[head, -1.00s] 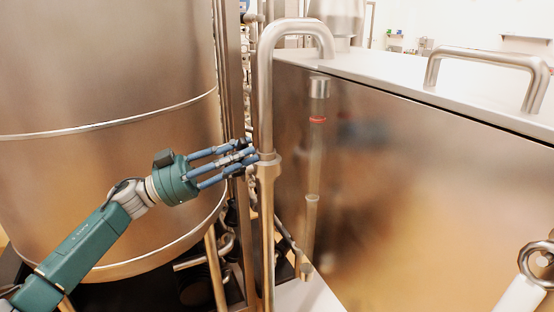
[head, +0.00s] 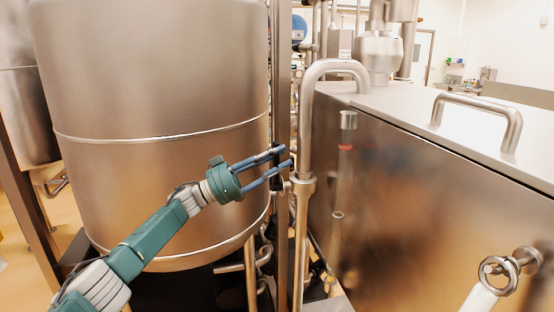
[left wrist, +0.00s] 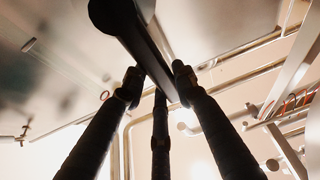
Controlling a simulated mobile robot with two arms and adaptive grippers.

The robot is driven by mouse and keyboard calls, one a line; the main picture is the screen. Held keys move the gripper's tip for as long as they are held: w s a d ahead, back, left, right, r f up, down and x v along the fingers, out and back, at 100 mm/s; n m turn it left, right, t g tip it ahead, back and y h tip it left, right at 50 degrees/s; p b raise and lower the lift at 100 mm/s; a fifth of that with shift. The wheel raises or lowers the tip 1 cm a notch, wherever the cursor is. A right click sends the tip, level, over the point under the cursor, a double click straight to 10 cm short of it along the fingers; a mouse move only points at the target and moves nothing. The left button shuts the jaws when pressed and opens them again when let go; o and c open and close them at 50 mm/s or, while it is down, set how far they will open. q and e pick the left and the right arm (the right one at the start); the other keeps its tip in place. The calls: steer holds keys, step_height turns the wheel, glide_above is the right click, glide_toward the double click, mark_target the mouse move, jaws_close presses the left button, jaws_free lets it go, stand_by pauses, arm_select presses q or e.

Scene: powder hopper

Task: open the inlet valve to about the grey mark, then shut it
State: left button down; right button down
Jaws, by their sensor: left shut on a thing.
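My left gripper (head: 284,160) is left of the bent steel pipe (head: 303,240), in front of the large steel tank (head: 150,90). In the left wrist view its three dark fingers (left wrist: 158,85) close around the end of a dark bar (left wrist: 145,45), which looks like the valve's lever. The bar runs from a round dark end at the top down between the fingertips. In the head view the fingers and upright pipes mostly hide the valve. I cannot make out the grey mark. My right gripper is not in view.
A steel box (head: 430,200) with a lid handle (head: 480,110) fills the right side. A ring-shaped fitting (head: 500,275) sticks out at its lower right. Upright pipes stand close beside my left fingers. Floor shows at the far left.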

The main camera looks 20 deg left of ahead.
arm_select(q)
steer(key=shift+w+a+r+n+t, duration=0.25)
steer(key=shift+a+r+n+t, duration=0.05)
steer(key=shift+a+n+t, duration=0.1)
steer(key=shift+a+r, duration=0.1)
steer(key=shift+r, duration=0.05)
steer(key=c, duration=1.5)
jaws_free()
steer(key=shift+o, duration=0.6)
steer(key=shift+w, duration=0.2)
steer(key=v, duration=1.1)
steer(key=shift+s+f, duration=0.35)
steer(key=shift+s, duration=0.15)
